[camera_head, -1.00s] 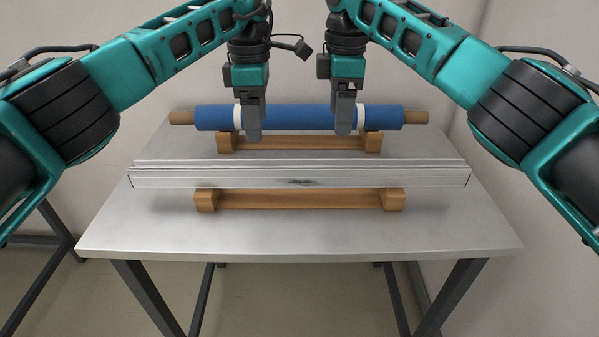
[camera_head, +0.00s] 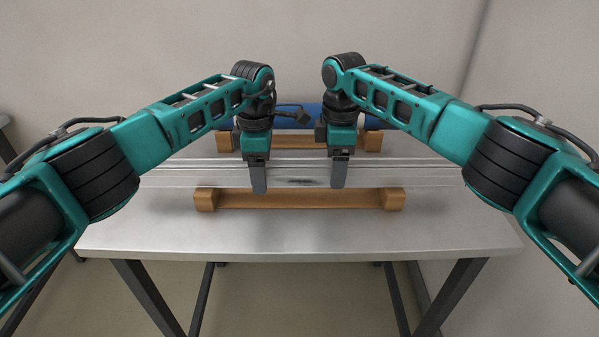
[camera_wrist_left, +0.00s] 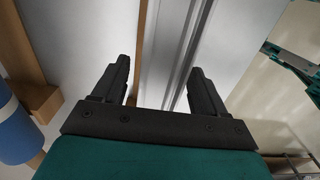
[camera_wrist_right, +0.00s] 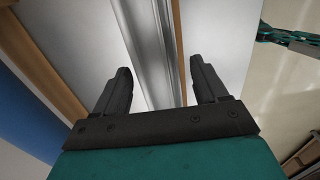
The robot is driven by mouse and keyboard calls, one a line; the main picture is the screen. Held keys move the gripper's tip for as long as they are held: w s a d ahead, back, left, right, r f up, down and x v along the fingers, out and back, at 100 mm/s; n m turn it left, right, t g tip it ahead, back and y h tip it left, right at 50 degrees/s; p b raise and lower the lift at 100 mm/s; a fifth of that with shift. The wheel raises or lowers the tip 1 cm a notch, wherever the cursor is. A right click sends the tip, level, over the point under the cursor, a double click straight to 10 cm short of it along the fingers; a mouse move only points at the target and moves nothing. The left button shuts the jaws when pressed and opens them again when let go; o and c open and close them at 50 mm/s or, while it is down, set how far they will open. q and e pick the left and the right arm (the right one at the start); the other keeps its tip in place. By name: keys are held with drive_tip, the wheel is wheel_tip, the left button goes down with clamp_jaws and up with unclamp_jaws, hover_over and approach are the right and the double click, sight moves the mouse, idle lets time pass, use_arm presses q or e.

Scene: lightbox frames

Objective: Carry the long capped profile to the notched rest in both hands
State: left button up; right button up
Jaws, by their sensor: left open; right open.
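The long silver profile (camera_head: 300,177) lies level across the table, left to right, with a small dark mark at its middle. Its ends are partly behind my arms, and its caps cannot be made out. A wooden rest (camera_head: 300,199) with raised end blocks shows just in front of it; a second wooden rest (camera_head: 300,142) stands behind. My left gripper (camera_head: 259,190) and right gripper (camera_head: 338,184) point down at the profile, left and right of its middle. Both are open. In the left wrist view the profile (camera_wrist_left: 178,50) runs between the fingers, as does the profile (camera_wrist_right: 150,50) in the right wrist view.
A blue roll (camera_head: 312,110) lies at the rear rest, partly hidden by my arms. The grey table (camera_head: 300,235) is clear in front of the near rest. A wall stands behind and at the right.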

use_arm(q)
clamp_jaws()
use_arm(e)
clamp_jaws()
idle(0.4)
